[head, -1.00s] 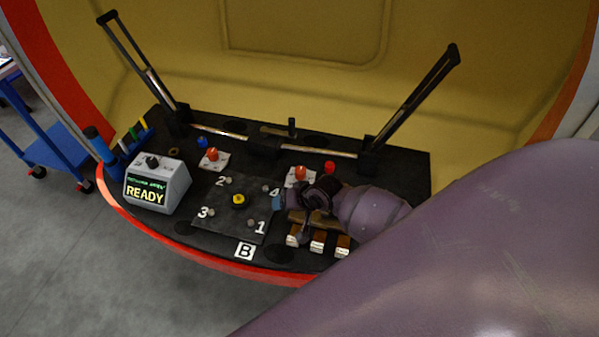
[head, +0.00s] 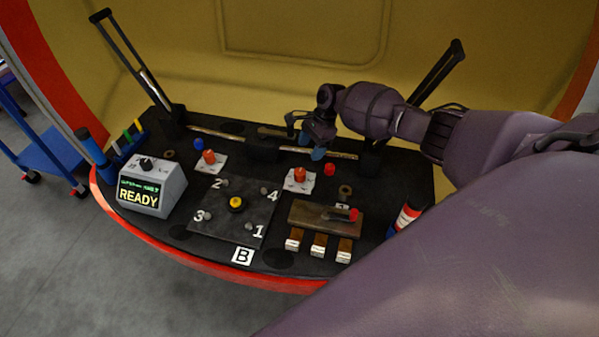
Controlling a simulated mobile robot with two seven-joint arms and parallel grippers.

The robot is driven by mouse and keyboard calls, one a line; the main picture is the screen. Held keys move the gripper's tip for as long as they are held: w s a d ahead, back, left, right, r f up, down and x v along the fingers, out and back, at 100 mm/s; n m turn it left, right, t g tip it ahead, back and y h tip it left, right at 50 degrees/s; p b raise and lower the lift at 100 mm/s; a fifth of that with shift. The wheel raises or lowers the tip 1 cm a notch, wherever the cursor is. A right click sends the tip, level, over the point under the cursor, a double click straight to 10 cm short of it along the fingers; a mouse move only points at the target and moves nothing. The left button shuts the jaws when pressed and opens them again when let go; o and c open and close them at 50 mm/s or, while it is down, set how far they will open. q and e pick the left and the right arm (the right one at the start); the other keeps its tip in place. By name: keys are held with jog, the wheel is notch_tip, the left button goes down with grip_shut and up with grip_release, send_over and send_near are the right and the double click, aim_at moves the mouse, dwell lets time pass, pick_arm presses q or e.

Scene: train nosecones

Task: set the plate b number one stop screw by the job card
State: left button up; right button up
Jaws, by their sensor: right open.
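Plate B (head: 218,229) is a dark square plate at the middle front of the black bench, marked 1 to 4 around a yellow-topped centre (head: 235,203). A white B label (head: 242,256) lies in front of it. The number one stop screw (head: 248,227) is a small grey knob at its near right corner, beside the 1. My right gripper (head: 310,146) is open and appears empty, with bluish fingertips, over the back of the bench, well away from the plate. No job card can be made out. My left gripper is out of view.
A grey box with a knob and READY screen (head: 150,188) stands left of the plate. Right of it are a wooden block (head: 310,213) with a red-ended tool and several silver-faced blocks. Red knobs (head: 300,175) stand behind. Black uprights (head: 425,90) rise at both back corners.

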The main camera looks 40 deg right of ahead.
aim_at(300, 171)
jog(key=b+x, duration=0.2)
jog(key=x, duration=0.6)
jog(key=shift+s+a+f, duration=0.1)
jog(key=shift+f, duration=0.15)
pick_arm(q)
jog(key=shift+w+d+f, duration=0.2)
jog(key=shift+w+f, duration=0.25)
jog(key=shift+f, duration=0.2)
pick_arm(e)
jog(key=shift+a+f, duration=0.3)
jog(key=shift+f, duration=0.35)
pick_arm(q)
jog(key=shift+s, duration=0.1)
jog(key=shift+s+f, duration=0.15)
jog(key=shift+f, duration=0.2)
pick_arm(e)
jog(key=c, duration=0.9)
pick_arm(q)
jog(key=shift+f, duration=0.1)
pick_arm(e)
jog(key=shift+c, duration=0.2)
